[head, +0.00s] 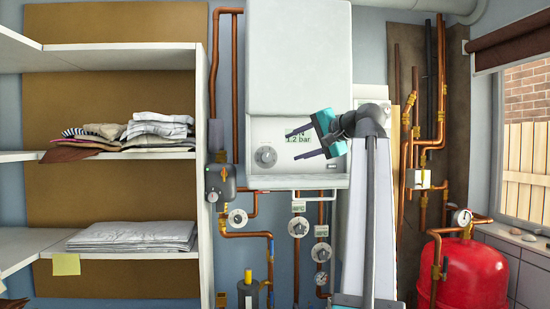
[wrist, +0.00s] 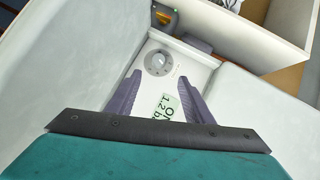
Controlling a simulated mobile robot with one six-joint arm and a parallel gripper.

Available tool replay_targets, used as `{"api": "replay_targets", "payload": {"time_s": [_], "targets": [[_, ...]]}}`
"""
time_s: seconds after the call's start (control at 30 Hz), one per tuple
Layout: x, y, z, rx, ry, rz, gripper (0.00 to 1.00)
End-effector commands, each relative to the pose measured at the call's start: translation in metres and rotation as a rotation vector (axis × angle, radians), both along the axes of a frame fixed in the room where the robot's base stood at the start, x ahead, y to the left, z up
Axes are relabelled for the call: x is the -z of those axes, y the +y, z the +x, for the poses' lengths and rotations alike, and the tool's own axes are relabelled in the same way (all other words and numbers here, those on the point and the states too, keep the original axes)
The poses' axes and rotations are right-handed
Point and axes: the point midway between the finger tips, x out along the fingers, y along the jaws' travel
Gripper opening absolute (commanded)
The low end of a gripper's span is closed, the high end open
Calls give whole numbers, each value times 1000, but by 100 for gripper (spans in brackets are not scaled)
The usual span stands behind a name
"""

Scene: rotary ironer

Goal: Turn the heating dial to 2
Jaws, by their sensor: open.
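A round grey dial (head: 265,156) sits on the lower front panel of the white boiler (head: 299,60). It also shows in the wrist view (wrist: 158,63), just beyond my fingertips; its marks are too small to read. A pale green display (head: 298,136) reading "1.2 bar" is right of the dial, partly behind my gripper. My gripper (head: 292,147) is open and empty, to the right of the dial and apart from it. In the wrist view its two dark fingers (wrist: 160,77) point toward the dial, with the display between them.
Several similar round knobs (head: 298,227) with small labels are on the pipes below the boiler. White shelves (head: 120,155) with folded cloth stand left; a red tank (head: 470,272) stands right.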

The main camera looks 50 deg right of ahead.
Motion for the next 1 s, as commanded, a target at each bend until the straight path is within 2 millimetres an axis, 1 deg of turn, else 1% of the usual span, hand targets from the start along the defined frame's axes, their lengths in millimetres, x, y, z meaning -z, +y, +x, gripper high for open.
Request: {"api": "replay_targets", "payload": {"time_s": [0.07,0.57,0.77,1.0], "targets": [[1,-2,-5,-3,8,-21,47],[1,5,5,-15,7,-19,47],[4,4,19,-16,7,-19,47],[12,1,50,-18,8,-18,47]]}}
